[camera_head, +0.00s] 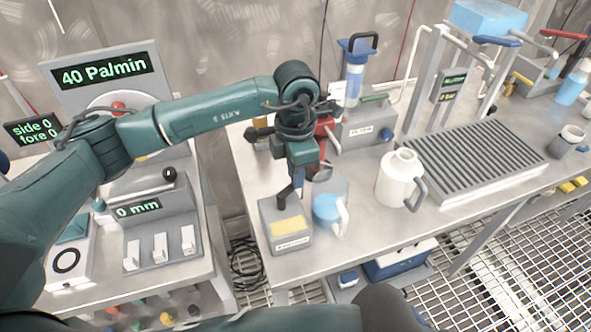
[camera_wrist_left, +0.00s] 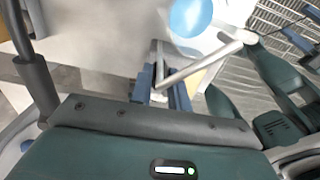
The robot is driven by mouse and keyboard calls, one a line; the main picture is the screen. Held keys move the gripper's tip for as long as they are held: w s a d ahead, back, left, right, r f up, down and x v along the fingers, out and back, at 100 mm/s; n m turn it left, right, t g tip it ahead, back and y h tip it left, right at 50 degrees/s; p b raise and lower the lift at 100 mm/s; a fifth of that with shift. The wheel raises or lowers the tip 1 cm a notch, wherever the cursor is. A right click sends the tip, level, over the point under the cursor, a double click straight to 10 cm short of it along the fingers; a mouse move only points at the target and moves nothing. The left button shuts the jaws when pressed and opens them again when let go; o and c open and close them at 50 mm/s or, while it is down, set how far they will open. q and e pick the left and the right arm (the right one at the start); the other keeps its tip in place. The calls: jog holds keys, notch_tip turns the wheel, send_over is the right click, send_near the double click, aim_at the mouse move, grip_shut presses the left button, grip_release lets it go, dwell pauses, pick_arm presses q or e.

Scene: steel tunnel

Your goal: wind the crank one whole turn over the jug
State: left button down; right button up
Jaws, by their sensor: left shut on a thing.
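My left gripper (camera_head: 291,193) points down at the near left of the steel bench. It is shut on what looks like the crank's grip, mostly hidden by the fingers. In the left wrist view a pale rod (camera_wrist_left: 195,68) runs from between the blue fingers (camera_wrist_left: 161,90) up to the right. A red device (camera_head: 325,128) stands partly hidden behind my wrist. A clear jug (camera_head: 328,212) with blue liquid and a pale handle stands just right of the gripper; its blue liquid also shows in the left wrist view (camera_wrist_left: 190,16). My right gripper is out of view.
A grey box (camera_head: 287,236) with a yellow top stands left of the jug. A white jug (camera_head: 397,179) stands to the right, beside a ribbed drain tray (camera_head: 478,155). A cart with an "0 mm" gauge (camera_head: 160,232) is at left. Bench between the jugs is clear.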

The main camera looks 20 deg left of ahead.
pick_arm(q)
jog(key=c, duration=1.3)
grip_release()
jog(key=shift+r, duration=0.15)
notch_tip(320, 180, up, 13)
jog(key=shift+b, duration=0.85)
